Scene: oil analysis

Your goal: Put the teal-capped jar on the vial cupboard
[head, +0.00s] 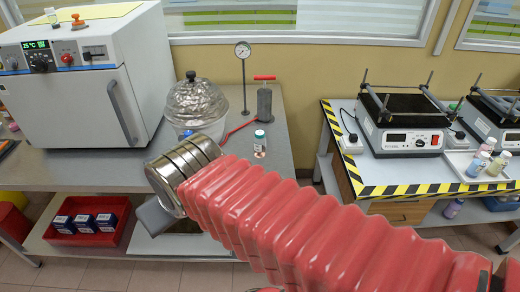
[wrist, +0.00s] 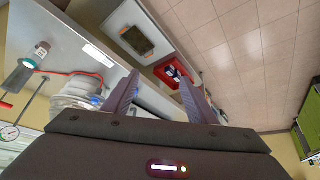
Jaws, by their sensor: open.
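A small jar with a teal cap (head: 260,144) stands upright on the grey bench, right of the glass vessel and in front of the red-handled cylinder. It also shows at the left of the wrist view (wrist: 40,50). My gripper (wrist: 160,80) is open, with nothing between its fingers, and is apart from the jar. In the head view, my red-sleeved arm reaches over the bench's front edge and mostly hides the gripper. I cannot identify the vial cupboard for certain. A green shelved unit (wrist: 306,132) shows at the right edge of the wrist view.
A white oven (head: 75,85) stands on the left of the bench. The domed vessel (head: 197,105), gauge stand (head: 243,75) and cylinder (head: 264,103) surround the jar. A red bin (head: 88,219) sits on the lower shelf. A striped-edge table (head: 425,188) holds hotplates and several jars.

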